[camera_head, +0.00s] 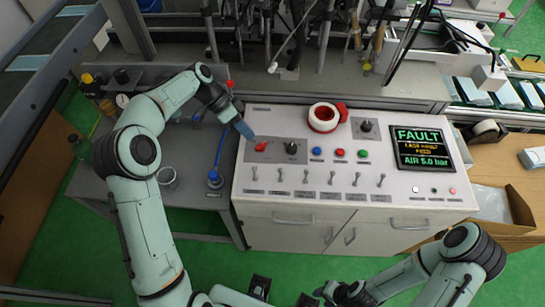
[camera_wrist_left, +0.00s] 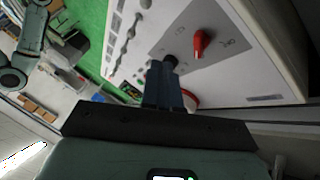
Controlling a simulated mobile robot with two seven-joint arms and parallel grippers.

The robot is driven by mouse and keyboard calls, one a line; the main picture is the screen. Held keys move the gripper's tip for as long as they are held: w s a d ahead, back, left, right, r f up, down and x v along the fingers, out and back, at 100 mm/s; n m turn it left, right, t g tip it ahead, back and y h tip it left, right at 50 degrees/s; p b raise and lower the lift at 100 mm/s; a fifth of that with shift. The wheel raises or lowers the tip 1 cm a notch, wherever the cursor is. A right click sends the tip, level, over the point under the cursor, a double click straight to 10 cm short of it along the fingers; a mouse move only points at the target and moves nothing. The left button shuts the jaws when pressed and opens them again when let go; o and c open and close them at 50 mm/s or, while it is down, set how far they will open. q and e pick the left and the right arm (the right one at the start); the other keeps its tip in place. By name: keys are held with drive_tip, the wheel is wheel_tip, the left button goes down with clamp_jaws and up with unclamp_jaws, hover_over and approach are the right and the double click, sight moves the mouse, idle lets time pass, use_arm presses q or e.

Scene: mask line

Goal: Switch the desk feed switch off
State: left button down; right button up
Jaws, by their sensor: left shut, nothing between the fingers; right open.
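The white control desk (camera_head: 400,190) has a grey plate (camera_head: 275,155) at its upper left, with a red handle (camera_head: 261,147) and a black knob (camera_head: 292,148). Small labels there are too small to read, so I cannot tell which control is the feed switch. The red handle (camera_wrist_left: 201,42) and black knob (camera_wrist_left: 171,61) also show in the left wrist view. My left gripper (camera_head: 246,131) is shut and empty, above the desk's upper left, just left of the red handle. Its fingers (camera_wrist_left: 163,82) partly cover the plate. My right gripper (camera_head: 324,293) is open, low in front of the desk.
A row of toggle levers (camera_head: 305,177) runs along the desk front. A screen (camera_head: 422,149) reads FAULT. Pipes and a frame stand behind.

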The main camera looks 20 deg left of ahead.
use_arm(q)
drive_tip(key=x, duration=1)
drive_tip(key=shift+w, duration=0.1)
drive_tip(key=shift+s+d+r, duration=0.1)
drive_tip(key=shift+s+d, duration=0.9)
drive_tip(key=shift+d, duration=0.15)
drive_tip(key=shift+s+d, duration=0.25)
drive_tip(key=shift+d, duration=0.1)
